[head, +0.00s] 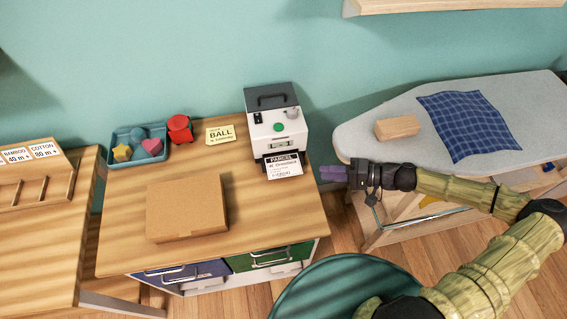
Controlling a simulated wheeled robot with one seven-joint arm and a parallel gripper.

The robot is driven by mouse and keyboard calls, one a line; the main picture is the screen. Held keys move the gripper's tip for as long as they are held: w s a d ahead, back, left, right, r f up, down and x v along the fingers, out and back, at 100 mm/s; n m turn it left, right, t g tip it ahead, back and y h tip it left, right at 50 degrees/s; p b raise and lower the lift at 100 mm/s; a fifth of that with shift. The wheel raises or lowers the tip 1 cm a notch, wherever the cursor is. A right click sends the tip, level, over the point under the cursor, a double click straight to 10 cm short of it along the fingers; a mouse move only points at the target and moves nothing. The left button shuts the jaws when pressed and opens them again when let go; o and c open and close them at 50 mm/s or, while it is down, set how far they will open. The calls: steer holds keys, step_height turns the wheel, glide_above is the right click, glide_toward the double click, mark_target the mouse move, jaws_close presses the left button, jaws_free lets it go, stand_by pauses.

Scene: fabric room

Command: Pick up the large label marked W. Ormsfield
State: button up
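The large label (285,170) is white with a black "PARCEL" band and a line that appears to read "W Ormsfield". It sticks out of the front slot of a grey and white label printer (293,125), above the wooden cabinet top. Its upper end is at the slot; whether its lower end touches the cabinet top cannot be told. My gripper (328,173), with purple fingers, is to the right of the label, apart from it and pointing left. The fingers overlap in this view, so their opening cannot be told. Nothing shows held.
A brown cardboard box (187,207) lies on the cabinet top (277,210). Behind it are a blue tray (137,160) of small shapes, a red object (180,129) and a yellow "BALL" card (220,135). An ironing board (365,132) bearing a wooden block (397,127) stands right.

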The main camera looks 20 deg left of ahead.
mark_target(301, 171)
steer(key=shift+x, duration=1)
steer(key=p+x, duration=0.2)
steer(key=x, duration=0.2)
steer(key=shift+a+r, duration=0.15)
steer(key=shift+r, duration=0.05)
steer(key=shift+a+f, duration=0.25)
steer(key=shift+a, duration=0.25)
steer(key=shift+c, duration=0.4)
steer(key=shift+s+d, duration=0.1)
jaws_close()
